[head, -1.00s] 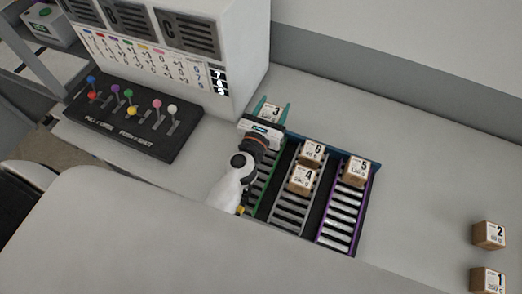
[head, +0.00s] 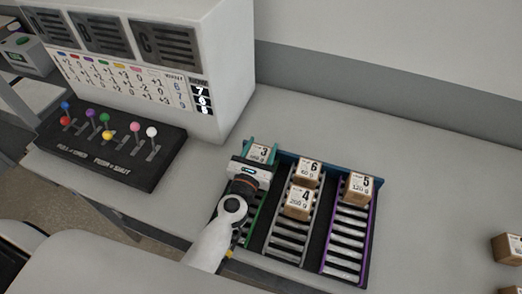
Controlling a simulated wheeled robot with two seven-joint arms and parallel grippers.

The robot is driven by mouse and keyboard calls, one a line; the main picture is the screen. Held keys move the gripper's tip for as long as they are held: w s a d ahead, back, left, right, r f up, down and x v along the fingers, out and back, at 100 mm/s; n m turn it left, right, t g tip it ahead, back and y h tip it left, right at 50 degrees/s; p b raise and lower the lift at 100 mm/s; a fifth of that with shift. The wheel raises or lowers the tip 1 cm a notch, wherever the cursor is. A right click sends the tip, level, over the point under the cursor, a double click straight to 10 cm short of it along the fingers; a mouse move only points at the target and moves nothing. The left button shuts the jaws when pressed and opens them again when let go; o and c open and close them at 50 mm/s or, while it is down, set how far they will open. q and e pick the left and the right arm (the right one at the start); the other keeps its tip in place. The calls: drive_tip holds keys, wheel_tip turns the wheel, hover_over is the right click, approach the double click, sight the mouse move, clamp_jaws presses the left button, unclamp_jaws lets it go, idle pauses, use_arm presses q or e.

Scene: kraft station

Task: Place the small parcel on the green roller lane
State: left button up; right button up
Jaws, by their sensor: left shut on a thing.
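My left gripper (head: 260,151) is shut on a small brown parcel marked 3 (head: 261,153), with a teal finger on each side of it. The parcel is at the far end of the green roller lane (head: 254,226), the leftmost of three lanes. I cannot tell whether the parcel touches the rollers. My gripper body and arm cover much of the green lane. My right gripper is not in view.
Parcels 6 (head: 307,171) and 4 (head: 298,203) sit on the middle grey lane (head: 289,239). Parcel 5 (head: 358,187) sits on the purple lane (head: 345,247). Another parcel (head: 509,248) lies at the right edge. A lever panel (head: 110,150) stands left.

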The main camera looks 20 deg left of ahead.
use_arm(q)
drive_tip(key=shift+f, duration=0.15)
drive_tip(key=o, duration=1.2)
drive_tip(key=shift+c, duration=0.2)
drive_tip(key=shift+r, duration=0.2)
drive_tip(key=s+b, duration=0.1)
drive_tip(key=s, duration=0.4)
drive_tip(key=s+b, duration=0.2)
drive_tip(key=s, duration=0.3)
drive_tip(key=shift+s+a+f+b, duration=0.15)
drive_tip(key=shift+s+f+b, duration=0.05)
drive_tip(key=shift+s+b, duration=0.15)
drive_tip(key=shift+s+r, duration=0.25)
drive_tip(key=shift+s, duration=0.5)
